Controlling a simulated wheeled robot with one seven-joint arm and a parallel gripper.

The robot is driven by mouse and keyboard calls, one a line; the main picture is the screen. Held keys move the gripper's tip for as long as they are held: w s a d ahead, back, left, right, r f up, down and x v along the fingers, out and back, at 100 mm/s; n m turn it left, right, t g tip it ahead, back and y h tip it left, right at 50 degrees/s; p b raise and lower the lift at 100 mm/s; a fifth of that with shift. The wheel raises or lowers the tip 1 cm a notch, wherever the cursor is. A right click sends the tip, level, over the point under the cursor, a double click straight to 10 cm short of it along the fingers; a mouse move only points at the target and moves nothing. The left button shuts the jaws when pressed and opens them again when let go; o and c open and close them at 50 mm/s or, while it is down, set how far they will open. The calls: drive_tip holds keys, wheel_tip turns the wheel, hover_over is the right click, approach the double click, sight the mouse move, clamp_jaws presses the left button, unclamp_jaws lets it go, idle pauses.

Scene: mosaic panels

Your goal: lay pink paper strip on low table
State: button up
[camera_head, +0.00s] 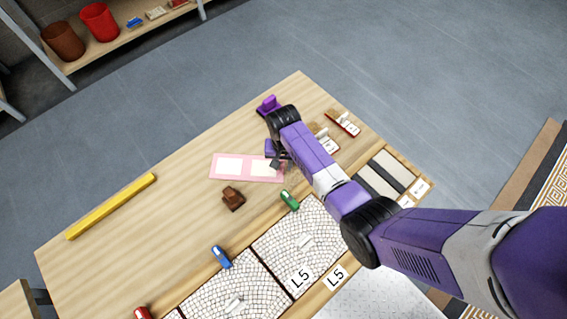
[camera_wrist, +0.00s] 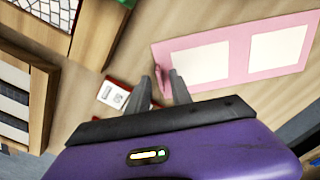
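The pink paper strip (camera_head: 246,168) lies flat on the light wooden low table (camera_head: 150,225), with two pale rectangles on it. In the wrist view the strip (camera_wrist: 239,60) is at the upper right. My gripper (camera_head: 278,163) is low over the strip's right end. In the wrist view the two fingertips of my gripper (camera_wrist: 160,82) are spread, beside the strip's left end. A small darker pink piece shows in the gap between them; I cannot tell whether the fingers touch it.
A brown block (camera_head: 233,198), a green object (camera_head: 289,200) and a blue object (camera_head: 221,256) stand near the strip. A yellow bar (camera_head: 112,206) lies at the left. Stone-patterned panels (camera_head: 300,245) line the near side. The table's left middle is clear.

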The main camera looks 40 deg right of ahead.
wheel_tip(320, 180, up, 12)
drive_tip(key=p, duration=0.2)
drive_tip(key=s+a+f+n+t, duration=0.1)
drive_tip(key=s+f, duration=0.1)
drive_tip(key=s, duration=0.1)
drive_tip(key=s+a+f+n+t, duration=0.1)
drive_tip(key=s+f+t, duration=0.1)
drive_tip(key=s, duration=0.1)
drive_tip(key=s+a+f+n+t, duration=0.1)
drive_tip(key=s+a, duration=0.1)
drive_tip(key=s, duration=0.2)
drive_tip(key=shift+f+t+h, duration=0.3)
drive_tip(key=shift+f+h, duration=0.1)
drive_tip(key=s+a+r+n+t, duration=0.4)
drive_tip(key=s+r+t, duration=0.3)
drive_tip(key=s+r, duration=0.7)
drive_tip(key=s+a+r+n+t, duration=0.1)
drive_tip(key=s+r, duration=0.4)
drive_tip(key=r, duration=1.1)
drive_tip(key=shift+n+t+y, duration=0.4)
drive_tip(key=shift+n+t, duration=0.1)
drive_tip(key=shift+t, duration=0.7)
